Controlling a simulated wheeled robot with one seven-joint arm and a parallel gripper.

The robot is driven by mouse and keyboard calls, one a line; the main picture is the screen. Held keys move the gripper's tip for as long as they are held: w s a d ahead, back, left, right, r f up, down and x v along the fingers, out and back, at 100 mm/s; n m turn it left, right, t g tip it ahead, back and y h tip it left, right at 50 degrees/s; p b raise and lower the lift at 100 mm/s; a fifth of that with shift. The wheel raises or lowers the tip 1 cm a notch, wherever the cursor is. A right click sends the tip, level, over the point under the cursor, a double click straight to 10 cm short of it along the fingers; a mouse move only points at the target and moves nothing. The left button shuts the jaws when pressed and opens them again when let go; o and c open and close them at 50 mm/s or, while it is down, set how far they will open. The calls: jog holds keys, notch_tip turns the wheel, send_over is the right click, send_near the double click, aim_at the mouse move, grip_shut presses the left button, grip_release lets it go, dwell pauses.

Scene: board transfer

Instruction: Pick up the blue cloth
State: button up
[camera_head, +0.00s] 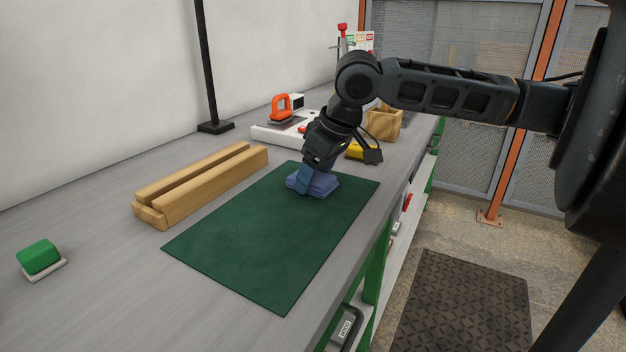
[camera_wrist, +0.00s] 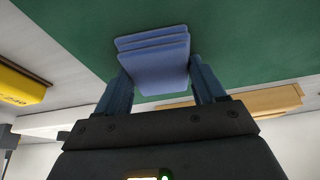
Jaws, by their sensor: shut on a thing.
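The blue cloth (camera_head: 322,186) is a folded stack of layers near the far end of the green mat (camera_head: 258,250) in the head view. My gripper (camera_head: 305,184) points down at the cloth. In the wrist view, the cloth (camera_wrist: 155,62) sits between the two fingers of my gripper (camera_wrist: 160,84), which are shut on it. Its layers fan out beyond the fingertips. The head view does not clearly show whether the cloth touches the mat.
Wooden beams (camera_head: 205,184) lie left of the mat. A green block (camera_head: 40,257) is at the front left. A white device with an orange handle (camera_head: 283,108), a yellow object (camera_head: 357,151) and a wooden box (camera_head: 383,123) stand behind. The bench's edge runs along the right.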

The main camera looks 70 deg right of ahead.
notch_tip(320, 180, up, 5)
jog(key=shift+f+p, duration=0.1)
jog(key=shift+p, duration=0.25)
jog(key=s+d+r, duration=0.2)
jog(key=d+r, duration=0.4)
jog(key=d, duration=0.5)
jog(key=shift+d+r, duration=0.2)
jog(key=shift+d, duration=0.05)
